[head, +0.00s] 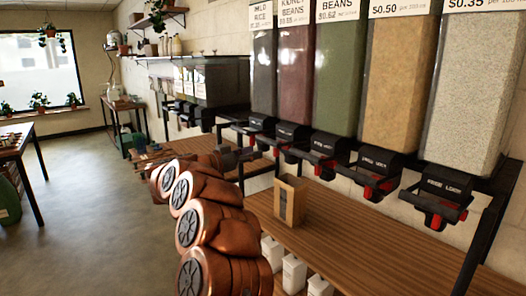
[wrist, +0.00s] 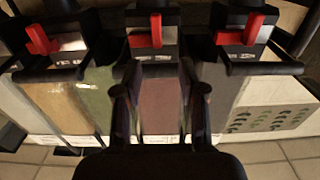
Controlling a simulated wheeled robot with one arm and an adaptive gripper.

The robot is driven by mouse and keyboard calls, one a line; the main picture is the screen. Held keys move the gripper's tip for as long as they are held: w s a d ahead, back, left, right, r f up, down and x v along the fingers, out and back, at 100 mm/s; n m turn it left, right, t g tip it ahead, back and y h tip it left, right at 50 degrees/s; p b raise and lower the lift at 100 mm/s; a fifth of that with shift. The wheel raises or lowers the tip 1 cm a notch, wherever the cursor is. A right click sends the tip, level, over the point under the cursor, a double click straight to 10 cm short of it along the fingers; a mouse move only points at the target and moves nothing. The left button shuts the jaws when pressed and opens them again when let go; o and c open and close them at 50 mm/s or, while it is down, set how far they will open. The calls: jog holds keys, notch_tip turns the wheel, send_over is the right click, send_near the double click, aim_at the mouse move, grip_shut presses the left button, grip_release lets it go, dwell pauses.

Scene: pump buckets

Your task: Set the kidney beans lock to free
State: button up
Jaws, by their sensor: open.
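The kidney beans bin (head: 295,75) is the tall reddish bin, second from the left in the near row in the head view. Its black dispenser (head: 292,131) is below it. In the wrist view the reddish bin (wrist: 160,110) is in the middle, upside down, with its red lock lever (wrist: 155,30) on the dispenser above it in the picture. The lever's setting is too small to read. My gripper (wrist: 161,90) is open and empty, its two fingers framing the reddish bin, apart from the lever.
Neighbouring bins carry their own red levers, left (wrist: 40,40) and right (wrist: 253,28) in the wrist view. A brown box (head: 290,203) stands on the wooden shelf (head: 370,245) below the dispensers. Open floor (head: 85,200) lies to the left.

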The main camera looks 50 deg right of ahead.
jog(key=shift+v, duration=1.95)
